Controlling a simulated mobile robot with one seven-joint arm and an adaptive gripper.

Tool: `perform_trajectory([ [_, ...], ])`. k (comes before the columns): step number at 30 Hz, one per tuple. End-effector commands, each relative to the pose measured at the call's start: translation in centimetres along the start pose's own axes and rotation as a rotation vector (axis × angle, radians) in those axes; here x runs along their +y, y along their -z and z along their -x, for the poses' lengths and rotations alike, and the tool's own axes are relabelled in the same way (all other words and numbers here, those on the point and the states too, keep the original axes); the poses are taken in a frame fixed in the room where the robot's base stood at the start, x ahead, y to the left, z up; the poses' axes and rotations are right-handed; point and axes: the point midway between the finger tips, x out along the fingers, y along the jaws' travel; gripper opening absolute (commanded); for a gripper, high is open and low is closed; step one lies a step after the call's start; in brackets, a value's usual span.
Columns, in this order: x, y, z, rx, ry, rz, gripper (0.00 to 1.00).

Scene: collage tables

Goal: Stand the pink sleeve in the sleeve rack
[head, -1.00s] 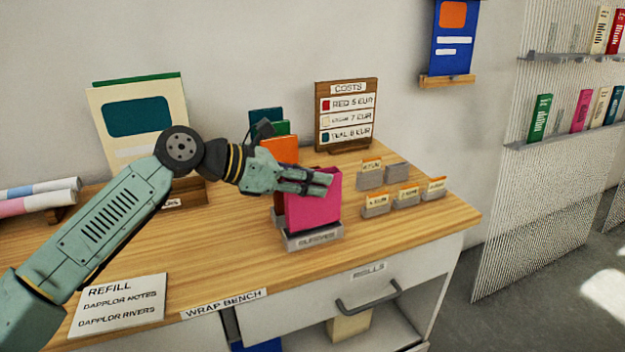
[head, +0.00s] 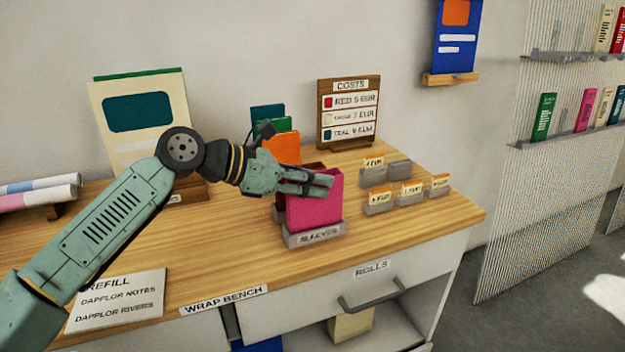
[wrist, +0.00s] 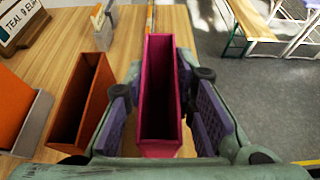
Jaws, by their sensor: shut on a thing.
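The pink sleeve (head: 315,208) is upright in the head view, with its lower edge at the grey sleeve rack (head: 316,236) on the wrap bench. Whether its base rests on the rack floor is hidden by the rack's front wall. My gripper (head: 325,184) is shut on the pink sleeve near its top. In the wrist view the pink sleeve (wrist: 160,148) stands between the two purple finger pads, its open top towards the camera. A rust-orange sleeve (wrist: 70,135) stands just left of it, apart from it, beside my left finger.
Orange, green and teal pieces (head: 281,146) stand behind the rack. Small card holders (head: 409,199) are to the right, and the costs board (head: 348,112) is at the back. The refill card (head: 118,300) lies at the front left. Bare bench top lies right of the rack.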

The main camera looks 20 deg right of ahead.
Motion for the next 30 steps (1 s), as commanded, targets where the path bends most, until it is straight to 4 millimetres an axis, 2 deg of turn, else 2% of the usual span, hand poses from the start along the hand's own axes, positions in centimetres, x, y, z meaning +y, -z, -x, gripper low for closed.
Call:
perform_trajectory([
  [16, 0.0, 0.5, -0.2, -0.001, 0.0, 0.0, 0.0],
  [30, 0.0, 2.1, -0.9, -0.001, 0.0, -0.001, 0.0],
])
